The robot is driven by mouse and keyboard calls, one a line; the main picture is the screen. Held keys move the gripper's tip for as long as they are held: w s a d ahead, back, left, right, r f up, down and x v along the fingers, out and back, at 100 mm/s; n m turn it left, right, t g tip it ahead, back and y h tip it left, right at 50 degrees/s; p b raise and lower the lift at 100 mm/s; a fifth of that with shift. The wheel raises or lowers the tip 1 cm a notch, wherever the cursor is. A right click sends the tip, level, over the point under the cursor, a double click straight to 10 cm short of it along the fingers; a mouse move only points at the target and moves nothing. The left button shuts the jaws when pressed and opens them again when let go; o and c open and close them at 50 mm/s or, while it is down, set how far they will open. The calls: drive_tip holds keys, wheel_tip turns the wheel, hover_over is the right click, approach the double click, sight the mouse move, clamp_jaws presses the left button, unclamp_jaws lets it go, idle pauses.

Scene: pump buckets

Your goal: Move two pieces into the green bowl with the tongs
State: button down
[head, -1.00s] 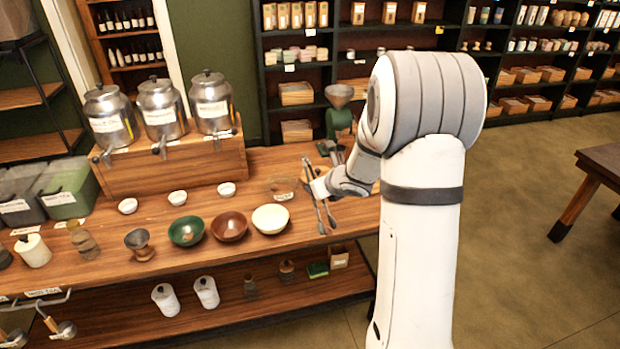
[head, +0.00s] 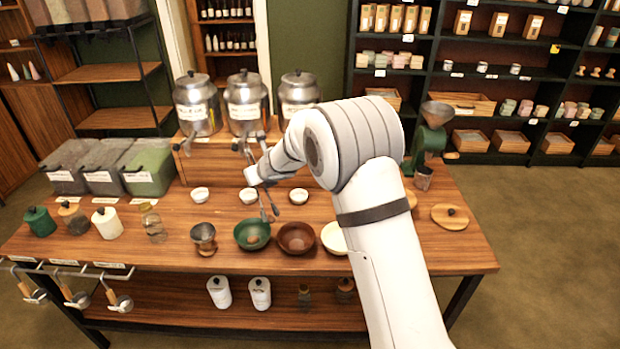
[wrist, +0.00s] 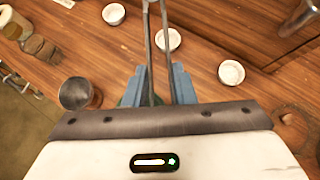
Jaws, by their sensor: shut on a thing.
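My gripper (head: 252,178) is shut on the metal tongs (head: 263,206), which hang down from it above the counter. In the wrist view my gripper (wrist: 160,78) has its blue fingers around the tongs' two long arms (wrist: 155,50). The green bowl (head: 240,238) stands on the counter just below the tongs in the head view. A small brownish patch shows inside it, too small to name surely. In the wrist view a sliver of green behind the fingers may be this bowl. Whether the tongs' tips hold a piece cannot be told.
The brown bowl (head: 297,252) and cream bowl (head: 333,236) stand right of the green bowl, the cream one partly behind my arm. A metal cup on a wooden base (head: 204,238) stands left. Small white bowls (head: 248,195) line the back, before the metal urns (head: 245,105).

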drive_tip(key=a, duration=0.7)
wheel_tip(320, 180, down, 7)
drive_tip(key=b, duration=0.7)
drive_tip(key=shift+s+d, duration=0.2)
drive_tip(key=shift+d, duration=0.1)
drive_tip(key=shift+r, duration=0.15)
drive_tip(key=c, duration=1.6)
unclamp_jaws()
drive_tip(key=shift+r, duration=0.1)
wheel_tip(320, 180, up, 10)
drive_tip(key=p, duration=1)
